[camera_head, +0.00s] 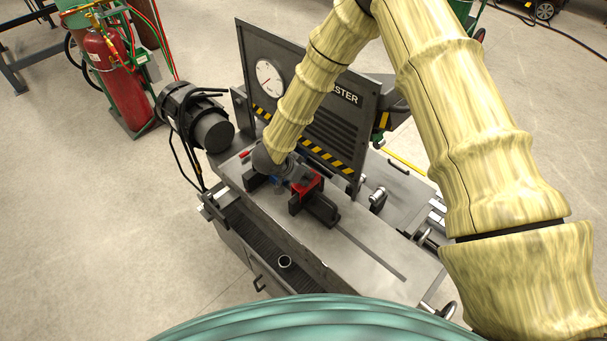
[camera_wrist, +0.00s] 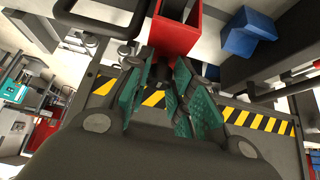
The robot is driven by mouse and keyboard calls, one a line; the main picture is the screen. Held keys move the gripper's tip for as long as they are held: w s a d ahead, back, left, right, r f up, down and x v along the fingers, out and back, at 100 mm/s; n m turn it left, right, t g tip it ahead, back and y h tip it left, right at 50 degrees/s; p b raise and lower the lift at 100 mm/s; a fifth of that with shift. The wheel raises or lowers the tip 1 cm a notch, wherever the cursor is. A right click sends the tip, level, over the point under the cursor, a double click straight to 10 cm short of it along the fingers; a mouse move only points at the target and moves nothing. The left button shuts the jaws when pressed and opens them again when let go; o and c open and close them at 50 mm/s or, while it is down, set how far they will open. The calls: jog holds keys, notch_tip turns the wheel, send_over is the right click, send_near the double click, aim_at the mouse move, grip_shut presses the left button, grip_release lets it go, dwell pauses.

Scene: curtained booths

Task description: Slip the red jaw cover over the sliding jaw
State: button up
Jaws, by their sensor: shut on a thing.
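The red jaw cover (camera_head: 306,188) is a small open-sided red piece on the bench side of the tester, and it also shows at the top of the wrist view (camera_wrist: 175,36). My gripper (camera_wrist: 162,88), with teal ribbed pads, is shut on the cover's dark lower part. In the head view my gripper (camera_head: 284,172) is just left of the red cover and partly hidden by my wrist. The dark sliding jaw (camera_head: 322,208) is close beside the cover, to its lower right. I cannot tell whether they touch. A blue piece (camera_wrist: 249,32) is right of the cover in the wrist view.
The tester's upright panel (camera_head: 318,103), with a gauge and hazard stripes, stands close behind my gripper. A black motor (camera_head: 203,118) is at left. The right part of the bench top (camera_head: 372,268) is mostly clear.

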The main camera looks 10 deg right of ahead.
jog(key=shift+f+b, duration=0.7)
jog(key=shift+f, duration=1.2)
jog(key=o, duration=1)
jog(key=shift+o, duration=0.2)
jog(key=v, duration=1.2)
